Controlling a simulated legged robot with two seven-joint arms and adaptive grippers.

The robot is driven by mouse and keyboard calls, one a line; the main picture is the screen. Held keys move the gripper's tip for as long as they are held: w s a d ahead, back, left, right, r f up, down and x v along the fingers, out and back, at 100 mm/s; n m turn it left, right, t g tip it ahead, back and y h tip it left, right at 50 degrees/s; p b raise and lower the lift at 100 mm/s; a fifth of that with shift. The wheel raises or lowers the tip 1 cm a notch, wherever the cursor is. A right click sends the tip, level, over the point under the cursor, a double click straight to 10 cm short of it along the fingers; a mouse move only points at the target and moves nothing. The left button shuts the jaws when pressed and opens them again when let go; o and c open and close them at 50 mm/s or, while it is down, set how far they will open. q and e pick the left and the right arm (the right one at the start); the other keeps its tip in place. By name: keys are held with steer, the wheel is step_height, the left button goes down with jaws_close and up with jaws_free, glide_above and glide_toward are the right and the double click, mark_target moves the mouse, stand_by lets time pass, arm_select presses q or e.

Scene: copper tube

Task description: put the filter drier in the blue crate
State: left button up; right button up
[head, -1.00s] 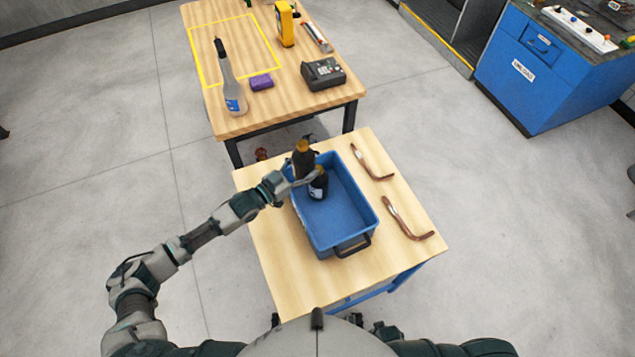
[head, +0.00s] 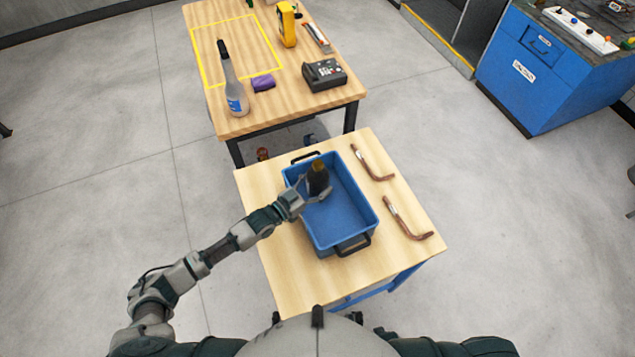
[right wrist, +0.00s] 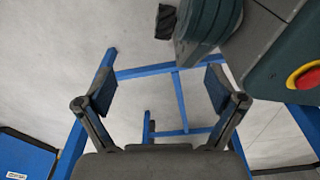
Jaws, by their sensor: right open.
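The filter drier (head: 318,179), a dark cylinder with a brass-coloured top, stands roughly upright inside the far left part of the blue crate (head: 366,205). My left gripper (head: 318,193) reaches in over the crate's left wall, with its fingers around the lower part of the drier, and looks shut on it. The fingers hide the drier's lower end, so I cannot tell whether it touches the crate floor. My right gripper (right wrist: 160,92) is open and empty in the right wrist view, above the floor and blue frame bars. It is out of the head view.
The crate stands on a wooden table (head: 275,270). Two bent copper tubes (head: 372,163) (head: 407,218) lie to its right. A farther table (head: 290,100) holds a spray bottle (head: 233,85), a purple block (head: 263,83) and a dark device (head: 324,74). The near half of the crate is empty.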

steer(key=shift+w, duration=0.15)
arm_select(q)
steer(key=o, duration=1.6)
steer(key=shift+f, duration=0.1)
steer(key=shift+o, duration=0.8)
arm_select(e)
steer(key=shift+r, duration=0.25)
arm_select(q)
steer(key=shift+v, duration=1.2)
steer(key=v, duration=0.9)
steer(key=shift+s+a, duration=0.2)
steer(key=shift+a, duration=0.05)
arm_select(e)
steer(key=shift+f, duration=0.15)
